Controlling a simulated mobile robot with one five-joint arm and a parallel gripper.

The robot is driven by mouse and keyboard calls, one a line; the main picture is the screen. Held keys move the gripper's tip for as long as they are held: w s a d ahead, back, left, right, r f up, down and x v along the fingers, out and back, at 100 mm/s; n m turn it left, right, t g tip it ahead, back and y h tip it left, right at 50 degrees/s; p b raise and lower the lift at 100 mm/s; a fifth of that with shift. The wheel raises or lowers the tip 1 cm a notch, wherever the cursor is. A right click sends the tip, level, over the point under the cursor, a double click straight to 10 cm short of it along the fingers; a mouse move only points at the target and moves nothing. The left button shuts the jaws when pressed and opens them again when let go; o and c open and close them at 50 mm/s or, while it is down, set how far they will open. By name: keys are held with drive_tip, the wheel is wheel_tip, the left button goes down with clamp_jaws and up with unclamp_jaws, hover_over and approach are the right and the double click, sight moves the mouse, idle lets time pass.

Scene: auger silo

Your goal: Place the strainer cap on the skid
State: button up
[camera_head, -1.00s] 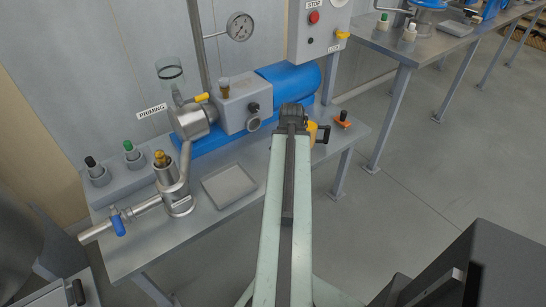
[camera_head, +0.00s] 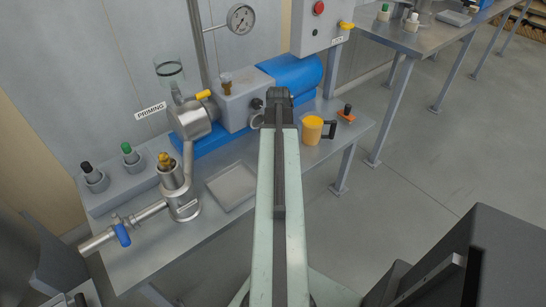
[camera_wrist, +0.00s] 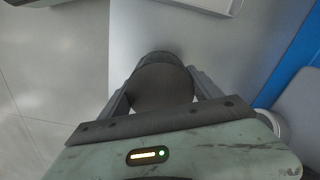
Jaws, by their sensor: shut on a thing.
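My gripper (camera_wrist: 160,78) shows in the wrist view, its two fingers shut on the sides of a dark, round, short cylinder, which I take to be the strainer cap (camera_wrist: 160,90). The cap is above a pale grey surface; I cannot tell if it touches it. In the head view my arm hides the gripper and the cap. The skid (camera_head: 150,255) is the grey metal bench top under the pump. The strainer body (camera_head: 184,206) stands on it at left, with a brass-coloured piece (camera_head: 166,163) at its top.
A shallow grey tray (camera_head: 208,187) lies beside the strainer. A blue-handled valve (camera_head: 121,232) sticks out at the front left. A yellow mug (camera_head: 312,130) and a small orange-based item (camera_head: 346,115) stand at the right end. The blue motor (camera_head: 290,75) and pump are behind.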

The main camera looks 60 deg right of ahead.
wheel_tip(320, 180, down, 3)
drive_tip(key=shift+f+b, duration=0.1)
drive_tip(key=shift+b, duration=0.9)
drive_tip(key=shift+w+a+r, duration=0.1)
drive_tip(key=shift+w+r, duration=0.05)
drive_tip(key=shift+r, duration=0.15)
drive_tip(key=shift+f, duration=0.25)
drive_tip(key=o, duration=1.7)
drive_tip(key=shift+r, duration=0.1)
wheel_tip(320, 180, up, 12)
drive_tip(key=p, duration=1.2)
drive_tip(key=shift+r+p, duration=0.25)
drive_tip(key=shift+p, duration=0.15)
drive_tip(key=shift+f, duration=0.1)
